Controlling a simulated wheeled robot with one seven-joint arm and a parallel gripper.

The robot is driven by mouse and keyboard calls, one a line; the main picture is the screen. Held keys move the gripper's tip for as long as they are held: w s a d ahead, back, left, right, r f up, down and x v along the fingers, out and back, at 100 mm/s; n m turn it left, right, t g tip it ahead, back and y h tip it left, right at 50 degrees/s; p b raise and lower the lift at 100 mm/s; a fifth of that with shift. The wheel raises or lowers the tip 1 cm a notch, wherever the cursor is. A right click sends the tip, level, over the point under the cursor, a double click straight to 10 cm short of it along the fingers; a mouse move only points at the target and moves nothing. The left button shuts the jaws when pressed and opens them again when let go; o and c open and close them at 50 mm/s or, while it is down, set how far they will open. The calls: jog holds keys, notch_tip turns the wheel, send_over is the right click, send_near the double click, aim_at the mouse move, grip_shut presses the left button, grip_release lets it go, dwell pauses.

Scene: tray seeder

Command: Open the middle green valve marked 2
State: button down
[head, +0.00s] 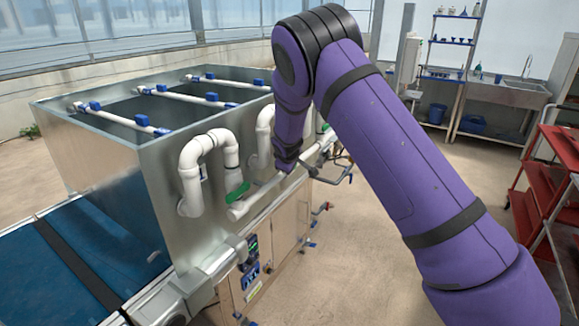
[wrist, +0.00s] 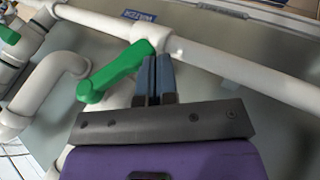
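A green valve handle (wrist: 112,72) shows in the wrist view, slanting down and left from a white pipe fitting. My gripper (wrist: 155,78) is just right of it, with its two blue-grey fingers together. The fingertips overlap the fitting in the picture; whether they touch it or the handle I cannot tell. No part of the handle shows between the fingers. Another green handle (wrist: 8,33) is at the upper left edge. In the head view a green handle (head: 238,193) sits at the nearer pipe; my arm hides others. No number 2 is readable.
A white horizontal pipe (wrist: 240,70) runs close past the fingers along the metal tank wall. Curved white pipes (head: 205,150) stand out from the tank. A blue conveyor (head: 40,265) is at the left. A red cart (head: 555,170) stands at the right, with open floor between.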

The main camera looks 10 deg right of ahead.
jog(key=shift+w+d+f, duration=0.45)
jog(key=shift+f, duration=0.2)
jog(key=shift+w+d+f, duration=0.4)
jog(key=shift+f, duration=0.2)
jog(key=shift+w+d, duration=0.1)
jog(key=shift+r, duration=0.8)
